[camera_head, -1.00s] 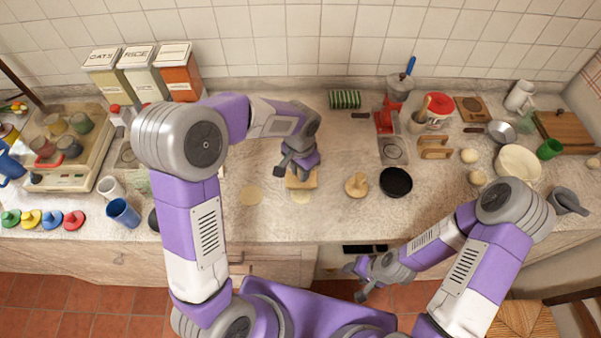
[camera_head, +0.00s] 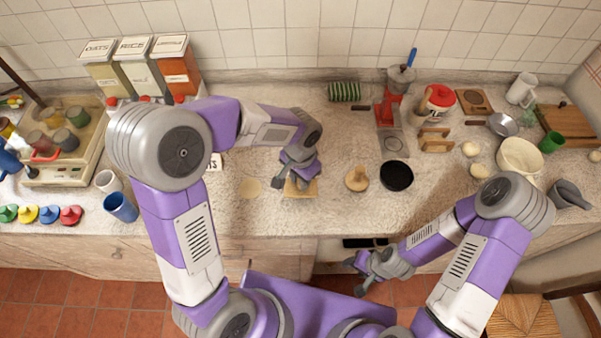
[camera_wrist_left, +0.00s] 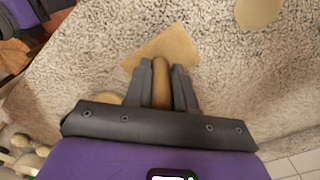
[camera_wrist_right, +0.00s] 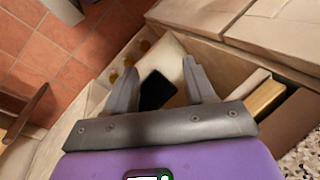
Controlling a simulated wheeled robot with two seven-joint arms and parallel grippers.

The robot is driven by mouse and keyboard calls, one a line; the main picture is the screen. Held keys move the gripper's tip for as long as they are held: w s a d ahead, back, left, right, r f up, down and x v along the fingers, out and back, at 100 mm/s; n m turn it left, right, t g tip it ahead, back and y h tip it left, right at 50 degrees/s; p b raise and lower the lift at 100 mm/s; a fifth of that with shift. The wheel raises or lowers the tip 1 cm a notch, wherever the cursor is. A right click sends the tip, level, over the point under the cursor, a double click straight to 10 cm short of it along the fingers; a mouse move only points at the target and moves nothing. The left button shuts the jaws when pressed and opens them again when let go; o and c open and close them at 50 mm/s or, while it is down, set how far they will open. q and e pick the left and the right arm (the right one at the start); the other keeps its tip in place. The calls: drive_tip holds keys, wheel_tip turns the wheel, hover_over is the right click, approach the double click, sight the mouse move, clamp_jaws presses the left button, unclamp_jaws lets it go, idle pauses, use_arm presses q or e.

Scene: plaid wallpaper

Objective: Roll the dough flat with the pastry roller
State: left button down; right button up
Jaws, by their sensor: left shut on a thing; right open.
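My left gripper (camera_head: 292,178) is shut on the wooden handle of the pastry roller (camera_wrist_left: 160,82). The roller's broad tan head (camera_wrist_left: 165,48) shows beyond my fingertips in the left wrist view, and low over the counter in the head view (camera_head: 304,188). I cannot tell whether it touches the surface. The dough under it is hidden now.
A wooden knobbed piece (camera_head: 357,179) and a black pan (camera_head: 396,176) stand to the right of the roller. A red machine (camera_head: 392,108) and a green striped roll (camera_head: 345,91) are behind. A blue cup (camera_head: 121,208) is at left. An open drawer (camera_wrist_right: 165,50) lies below my right gripper.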

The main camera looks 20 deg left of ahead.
use_arm(q)
drive_tip(key=shift+r, duration=0.1)
wheel_tip(320, 180, up, 7)
drive_tip(key=p, duration=0.5)
drive_tip(key=shift+p, duration=0.35)
idle(0.3)
